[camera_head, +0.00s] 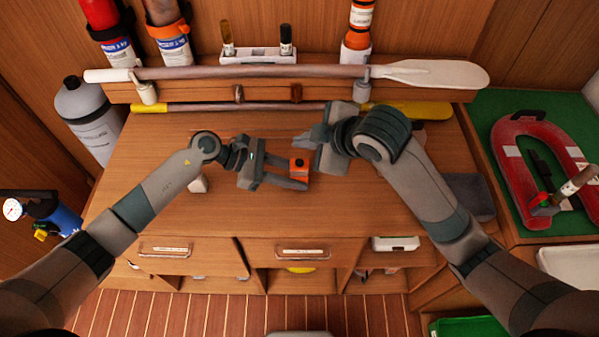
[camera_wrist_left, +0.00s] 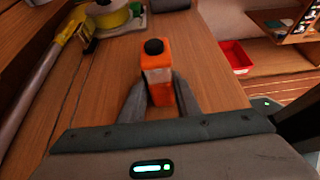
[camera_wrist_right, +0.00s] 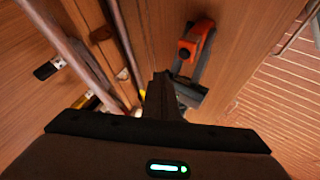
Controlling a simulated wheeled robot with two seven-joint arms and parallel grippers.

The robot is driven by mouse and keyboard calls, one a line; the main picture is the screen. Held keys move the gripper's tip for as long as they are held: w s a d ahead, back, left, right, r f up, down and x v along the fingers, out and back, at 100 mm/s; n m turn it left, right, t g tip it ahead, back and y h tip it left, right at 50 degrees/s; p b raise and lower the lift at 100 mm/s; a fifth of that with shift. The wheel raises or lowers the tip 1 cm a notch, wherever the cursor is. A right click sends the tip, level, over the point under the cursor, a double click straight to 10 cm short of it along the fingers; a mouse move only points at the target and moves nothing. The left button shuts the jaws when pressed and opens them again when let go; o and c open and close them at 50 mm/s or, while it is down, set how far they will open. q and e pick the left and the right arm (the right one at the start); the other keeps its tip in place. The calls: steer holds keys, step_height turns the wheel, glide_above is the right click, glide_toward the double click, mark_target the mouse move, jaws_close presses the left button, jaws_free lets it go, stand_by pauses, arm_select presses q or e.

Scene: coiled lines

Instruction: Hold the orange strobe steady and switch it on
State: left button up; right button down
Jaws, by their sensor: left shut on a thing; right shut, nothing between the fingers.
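The orange strobe (camera_head: 299,164) is a small upright block with a black knob on top and a pale band on its side. My left gripper (camera_head: 294,173) is shut on it above or at the wooden worktop; I cannot tell if its base touches. In the left wrist view the strobe (camera_wrist_left: 158,72) stands between the two grey fingers, knob up. My right gripper (camera_head: 306,141) is shut and empty, a little behind the strobe and apart from it. In the right wrist view its closed fingers (camera_wrist_right: 162,95) are beside the strobe (camera_wrist_right: 196,42). No glow shows on the strobe.
A white-bladed paddle (camera_head: 420,73) and a yellow-bladed one (camera_head: 412,110) lie along the back. A grey cylinder (camera_head: 92,125) stands at left. A red horseshoe buoy (camera_head: 520,180) lies on green at right. A small white object (camera_head: 197,184) is under my left arm. The front worktop is clear.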

steer(key=shift+r, duration=1)
arm_select(q)
steer(key=o, duration=0.9)
steer(key=shift+c, duration=0.2)
steer(key=v, duration=1.2)
steer(key=shift+f, duration=0.1)
arm_select(e)
steer(key=shift+s, duration=0.1)
